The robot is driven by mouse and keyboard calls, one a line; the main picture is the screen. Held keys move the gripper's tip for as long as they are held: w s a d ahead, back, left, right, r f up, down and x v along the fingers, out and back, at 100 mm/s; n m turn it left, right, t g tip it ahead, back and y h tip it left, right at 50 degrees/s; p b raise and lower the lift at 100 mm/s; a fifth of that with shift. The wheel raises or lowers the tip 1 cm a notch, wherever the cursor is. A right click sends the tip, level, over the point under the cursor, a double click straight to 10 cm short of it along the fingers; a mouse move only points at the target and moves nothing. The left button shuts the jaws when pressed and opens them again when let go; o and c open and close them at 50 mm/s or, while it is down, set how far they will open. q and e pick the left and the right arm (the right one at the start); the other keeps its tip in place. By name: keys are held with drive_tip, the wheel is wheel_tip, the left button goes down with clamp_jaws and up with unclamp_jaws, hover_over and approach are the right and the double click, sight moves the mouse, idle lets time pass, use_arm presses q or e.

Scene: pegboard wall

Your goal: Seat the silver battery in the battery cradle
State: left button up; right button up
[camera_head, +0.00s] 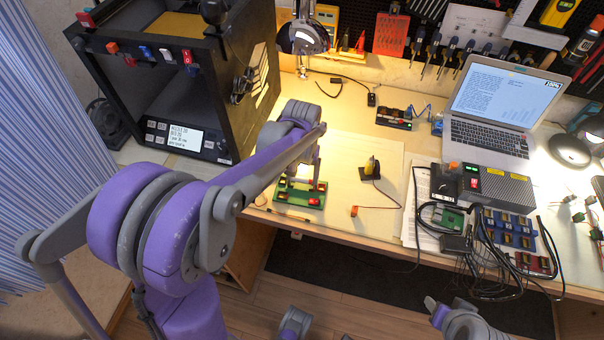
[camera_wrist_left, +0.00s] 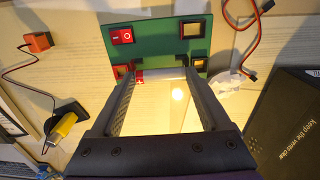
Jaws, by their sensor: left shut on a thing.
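The silver battery (camera_wrist_left: 165,74) has a red end on its left in the left wrist view. It lies crosswise between the fingertips of my left gripper (camera_wrist_left: 162,78), which is shut on it end to end. The battery cradle is a green board (camera_wrist_left: 155,38) with a red rocker switch and dark corner blocks; the battery is over its near edge, level with two of these blocks. Whether it touches the board I cannot tell. In the head view my left gripper (camera_head: 317,182) points down over the green board (camera_head: 287,196). A grey part, perhaps my right gripper (camera_head: 440,311), shows at the bottom right.
A black printer-like box (camera_head: 170,140) stands left of the board. A yellow-and-black item (camera_head: 371,168) with a red-tipped lead lies to its right. Farther right are a power supply (camera_head: 490,187), cables and a laptop (camera_head: 503,110). The pale mat around the board is mostly clear.

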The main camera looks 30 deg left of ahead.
sight(302, 178)
use_arm(q)
drive_tip(key=shift+f, duration=0.35)
idle(0.4)
drive_tip(key=o, duration=1.2)
drive_tip(key=shift+r+p, duration=1.45)
drive_tip(key=shift+r, duration=1.1)
drive_tip(key=s+d+r+m+t+p, duration=0.1)
drive_tip(key=s+d+r, duration=0.1)
drive_tip(key=s, duration=0.3)
drive_tip(key=s+d+r+m+t, duration=0.1)
drive_tip(key=s+d+r+t, duration=0.1)
drive_tip(key=s, duration=0.3)
drive_tip(key=s+d+r+m+t+p, duration=0.1)
drive_tip(key=s+d+r+t, duration=0.1)
drive_tip(key=s, duration=0.3)
drive_tip(key=shift+s+d+p, duration=0.25)
drive_tip(key=shift+d+p, duration=0.05)
drive_tip(key=shift+d, duration=0.1)
